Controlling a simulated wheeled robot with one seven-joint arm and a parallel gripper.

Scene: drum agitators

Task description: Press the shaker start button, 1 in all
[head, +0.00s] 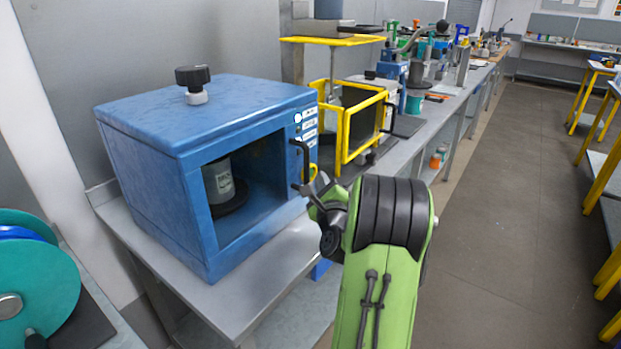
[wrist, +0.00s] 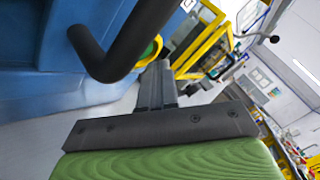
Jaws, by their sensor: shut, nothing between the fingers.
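The blue shaker (head: 150,135) is a box on the bench at left, with an open front and a can (head: 218,181) inside. Its right front edge carries white labels (head: 307,125) and a black bar handle (head: 303,160). A round yellow part with some green, perhaps the start button (head: 313,171), shows low on that edge and in the wrist view (wrist: 150,50), partly behind the handle. My gripper (head: 308,190) is shut and empty, just in front of the shaker's lower right corner. In the wrist view, its fingertips (wrist: 158,66) point towards the yellow part; contact cannot be told.
The handle (wrist: 125,45) stands out close to my fingers, at upper left in the wrist view. A yellow-framed machine (head: 345,135) stands behind the shaker on the grey bench (head: 265,265). Teal reels (head: 40,285) are at lower left. The aisle (head: 500,200) at right is clear.

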